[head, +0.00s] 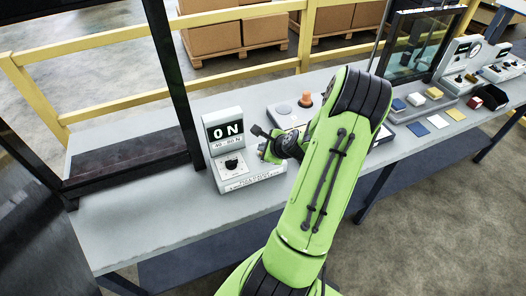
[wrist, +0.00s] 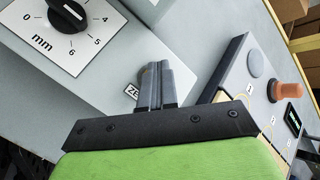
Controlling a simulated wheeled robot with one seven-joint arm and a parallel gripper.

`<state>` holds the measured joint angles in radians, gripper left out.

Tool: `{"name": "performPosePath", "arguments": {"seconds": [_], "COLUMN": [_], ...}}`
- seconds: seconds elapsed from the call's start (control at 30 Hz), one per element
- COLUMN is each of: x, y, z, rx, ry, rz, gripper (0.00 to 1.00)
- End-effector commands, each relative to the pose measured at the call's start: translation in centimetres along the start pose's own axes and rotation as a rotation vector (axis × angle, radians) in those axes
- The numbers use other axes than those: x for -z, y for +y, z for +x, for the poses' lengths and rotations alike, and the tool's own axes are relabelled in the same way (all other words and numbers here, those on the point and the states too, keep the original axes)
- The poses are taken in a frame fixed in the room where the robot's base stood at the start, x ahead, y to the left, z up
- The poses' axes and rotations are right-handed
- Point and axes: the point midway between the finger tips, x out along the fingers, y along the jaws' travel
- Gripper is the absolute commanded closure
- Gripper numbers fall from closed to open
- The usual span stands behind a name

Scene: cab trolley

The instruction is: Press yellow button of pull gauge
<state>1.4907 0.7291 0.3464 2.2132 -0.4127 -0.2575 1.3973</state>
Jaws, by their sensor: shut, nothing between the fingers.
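The pull gauge (head: 223,134) is a pale grey unit on the bench, left of my arm. Its upright display reads "0 N", and a black dial knob (head: 232,163) sits below on its base. In the wrist view the dial knob (wrist: 67,15) shows at top left, with a mm scale. My gripper (wrist: 160,72) is shut and empty, its fingertips over the gauge's right part beside a partly covered label starting "ZE". A small rounded grey shape shows behind the fingers. In the head view my gripper (head: 264,148) is at the gauge's right side. No yellow button is clearly visible; contact cannot be told.
A grey box (wrist: 258,90) with an orange knob (wrist: 286,91) stands right of the gauge, close to my gripper. A black frame post rises left of the gauge. Trays, coloured blocks and other instruments lie farther right. The bench's front left is clear.

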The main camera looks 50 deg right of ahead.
Motion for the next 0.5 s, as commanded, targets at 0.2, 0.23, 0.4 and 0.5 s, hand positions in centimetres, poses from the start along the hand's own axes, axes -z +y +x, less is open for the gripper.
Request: {"name": "performPosePath", "arguments": {"seconds": [0.2, 0.23, 0.4, 0.5], "x": [0.09, 0.09, -0.04, -0.35], "y": [0.09, 0.09, -0.05, -0.37], "z": [0.07, 0.07, -0.13, -0.58], "rx": [-0.001, -0.001, -0.002, -0.002], "ry": [0.001, 0.001, 0.002, 0.002], "rz": [0.000, 0.000, 0.000, 0.000], "gripper": [1.00, 1.00, 1.00, 1.00]}}
